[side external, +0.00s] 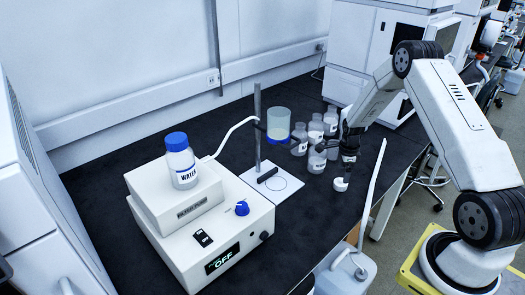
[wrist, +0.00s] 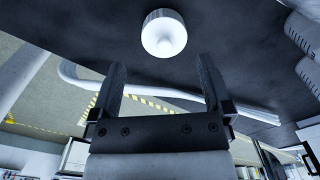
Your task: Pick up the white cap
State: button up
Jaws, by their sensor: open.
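The white cap (side external: 340,185) is on the black bench top close to its front edge. In the wrist view the cap (wrist: 164,33) is round and white, beyond my fingertips and roughly centred between them. My gripper (side external: 347,160) is just above the cap in the side view. In the wrist view my gripper (wrist: 162,75) has its two dark fingers wide apart with nothing between them. I cannot tell the exact gap from the fingertips to the cap.
Several bottles with white labels (side external: 316,129) stand close left of my gripper. A white pump unit (side external: 200,240) carries a blue-capped water bottle (side external: 181,165). A white tube (side external: 372,195) rises by the bench edge from a jug (side external: 345,272).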

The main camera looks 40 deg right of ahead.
aim_at(342, 179)
jog(key=shift+w+d+f, duration=0.1)
jog(key=shift+f, duration=1.2)
jog(key=shift+w+d+f, duration=0.1)
jog(key=shift+f, duration=1.2)
jog(key=c, duration=1.1)
jog(key=shift+r, duration=0.15)
